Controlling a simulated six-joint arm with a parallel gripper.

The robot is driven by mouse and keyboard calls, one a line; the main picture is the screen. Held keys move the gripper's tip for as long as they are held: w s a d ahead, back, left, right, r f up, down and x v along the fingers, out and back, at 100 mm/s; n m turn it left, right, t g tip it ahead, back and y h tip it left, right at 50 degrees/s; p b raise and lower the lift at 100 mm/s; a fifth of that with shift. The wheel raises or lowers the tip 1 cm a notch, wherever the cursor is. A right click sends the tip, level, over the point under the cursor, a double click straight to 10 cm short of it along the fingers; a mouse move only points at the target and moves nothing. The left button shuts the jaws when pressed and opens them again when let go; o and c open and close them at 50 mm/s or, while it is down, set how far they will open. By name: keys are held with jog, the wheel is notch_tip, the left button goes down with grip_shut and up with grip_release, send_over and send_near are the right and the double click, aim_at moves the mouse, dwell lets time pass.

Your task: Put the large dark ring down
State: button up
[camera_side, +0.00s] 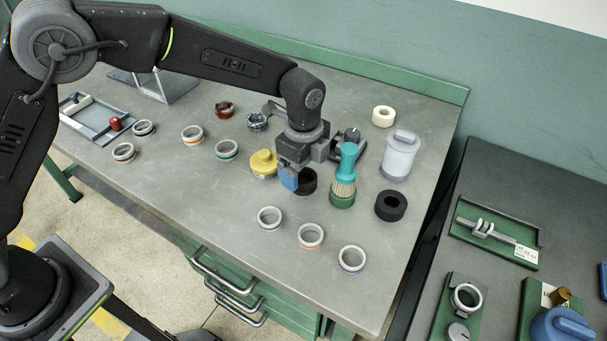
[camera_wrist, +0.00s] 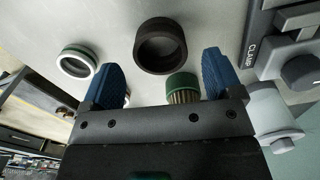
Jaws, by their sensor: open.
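A large dark ring (camera_side: 309,186) lies flat on the grey bench under my gripper (camera_side: 292,180). It also shows in the wrist view (camera_wrist: 160,68), lying beyond and between the two blue fingers. My gripper is open, with its fingers (camera_wrist: 160,62) spread apart and nothing seen held between them. In the side view one blue finger hides part of the ring. I cannot tell exactly how high the fingertips are above the bench. A second dark ring (camera_side: 391,206) lies apart, further right near the bench edge.
A teal-handled brush (camera_side: 345,165) stands close at my gripper's right. A clamp (camera_wrist: 290,40) and a pale jar (camera_side: 400,155) are behind. Several pale rings, including a green-striped one (camera_side: 270,217), lie around.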

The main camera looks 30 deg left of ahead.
jog(key=s+a+r+n+t, duration=0.1)
jog(key=s+a+r+n, duration=0.15)
jog(key=r, duration=0.55)
jog(key=s+a+r+n, duration=0.15)
jog(key=a+r, duration=0.25)
jog(key=r, duration=0.4)
jog(key=s+a+r+n+t, duration=0.2)
jog(key=s+a+r+n, duration=0.3)
jog(key=s+a+n, duration=0.15)
jog(key=s+a+f+n+t, duration=0.1)
jog(key=s+a+n, duration=0.2)
jog(key=s, duration=0.4)
jog(key=s+a+f+n+t, duration=0.1)
jog(key=s+a+f+n, duration=0.1)
jog(key=s+a+n, duration=0.2)
jog(key=s+n, duration=0.2)
jog(key=s, duration=0.1)
jog(key=shift+s+a+t, duration=0.15)
jog(key=shift+s+t, duration=0.15)
jog(key=shift+s, duration=0.05)
